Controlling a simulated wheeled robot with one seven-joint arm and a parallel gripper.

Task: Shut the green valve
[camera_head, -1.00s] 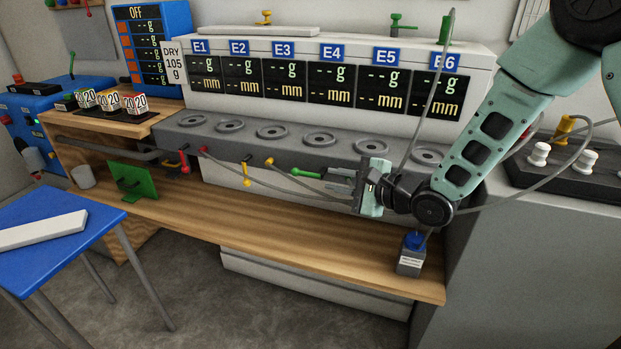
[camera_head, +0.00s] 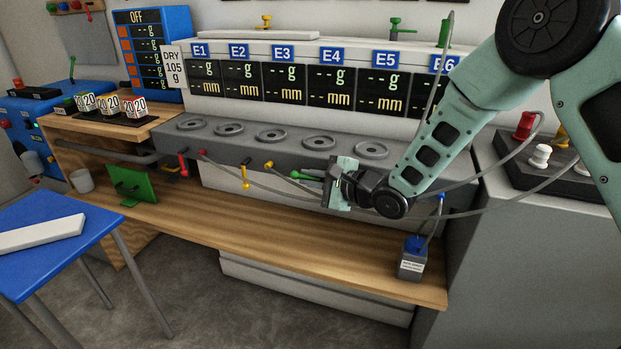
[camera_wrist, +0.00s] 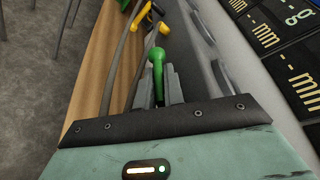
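A green valve lever (camera_head: 304,175) sticks out from the front of the grey bench unit, lying nearly level in the head view. My gripper (camera_head: 328,180) is at its right end in that view. In the wrist view the green lever (camera_wrist: 157,62) stands between my two fingers (camera_wrist: 158,88), its rounded end beyond the tips. The fingers look parted, one on each side of the lever, with narrow gaps. Whether either finger touches it is hard to tell.
A yellow lever (camera_head: 245,178) and a red lever (camera_head: 182,165) hang from the same unit further left. Grey hoses run close to my gripper. A green stand (camera_head: 132,184) is further left.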

